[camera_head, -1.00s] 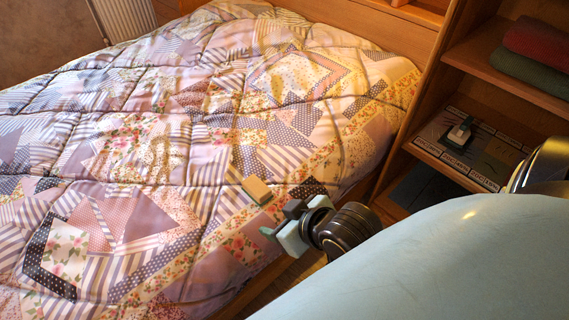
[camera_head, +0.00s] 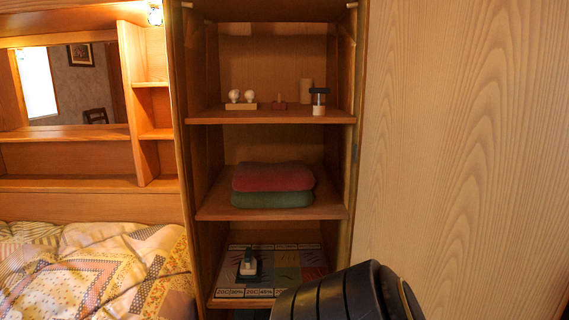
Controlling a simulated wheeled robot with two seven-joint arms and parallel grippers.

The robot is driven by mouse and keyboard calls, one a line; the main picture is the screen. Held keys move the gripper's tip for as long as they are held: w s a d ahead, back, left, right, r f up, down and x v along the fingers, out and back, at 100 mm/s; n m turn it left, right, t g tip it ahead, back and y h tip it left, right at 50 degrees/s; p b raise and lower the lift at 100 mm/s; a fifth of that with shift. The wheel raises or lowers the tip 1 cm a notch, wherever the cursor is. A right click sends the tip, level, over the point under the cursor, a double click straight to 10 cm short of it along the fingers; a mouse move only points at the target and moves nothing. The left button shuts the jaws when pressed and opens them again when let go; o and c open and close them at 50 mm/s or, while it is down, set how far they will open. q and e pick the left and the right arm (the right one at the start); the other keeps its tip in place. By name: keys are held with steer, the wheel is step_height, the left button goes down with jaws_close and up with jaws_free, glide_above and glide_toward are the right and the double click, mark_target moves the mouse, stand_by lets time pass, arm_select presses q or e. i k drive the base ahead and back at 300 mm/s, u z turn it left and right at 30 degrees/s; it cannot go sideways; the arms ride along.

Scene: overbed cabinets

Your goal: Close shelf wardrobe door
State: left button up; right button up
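The shelf wardrobe (camera_head: 187,200) stands open in the middle of the head view, with its shelves and contents exposed. A broad light wood-grain panel (camera_head: 460,140) fills the right side and meets the wardrobe's right edge. It appears to be the wardrobe door standing open, though its outer edge is outside the view. A dark, rounded link of my own arm covers the bottom middle, in front of the lowest shelf. Neither gripper shows in this view.
The upper shelf (camera_head: 270,117) holds small items. Folded red and green cloths (camera_head: 272,184) lie on the middle shelf, and a board with a small dark object (camera_head: 248,264) is on the lowest. A quilted bed (camera_head: 95,270) and wall shelving (camera_head: 70,158) are left.

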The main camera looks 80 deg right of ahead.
mark_target(463, 187)
steer(key=z, duration=0.25)
steer(key=k, duration=0.35)
steer(key=z, duration=2.8)
